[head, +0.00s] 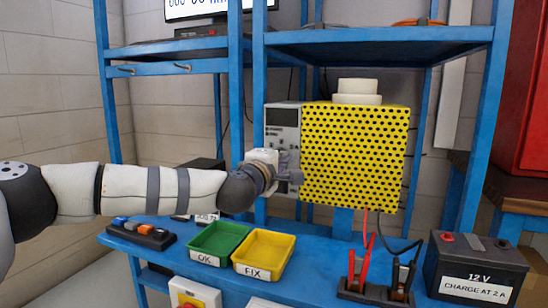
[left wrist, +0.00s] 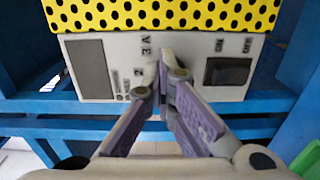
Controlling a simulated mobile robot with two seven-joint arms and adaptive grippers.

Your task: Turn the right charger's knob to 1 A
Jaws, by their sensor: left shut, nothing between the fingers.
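A charger-like unit has a yellow perforated casing (head: 355,150) and a grey front panel (head: 283,122) on its left side. The left wrist view shows that panel (left wrist: 115,92) close up, with a dark rectangle, dial marks including 2 and 3, and a black switch (left wrist: 227,72). My left gripper (head: 296,178) is at the panel's lower part; in the left wrist view its fingers (left wrist: 165,68) are shut and empty, tips over the dial marks. No knob shows clearly; the fingers may hide it, and contact cannot be told. My right gripper is out of view.
Blue rack posts (head: 258,110) stand close around the unit. Below are a green OK bin (head: 217,243), a yellow FIX bin (head: 264,254), red and black clamps (head: 357,275), and a 12 V battery (head: 475,262) labelled "CHARGE AT 2 A". A shelf (head: 380,37) lies above.

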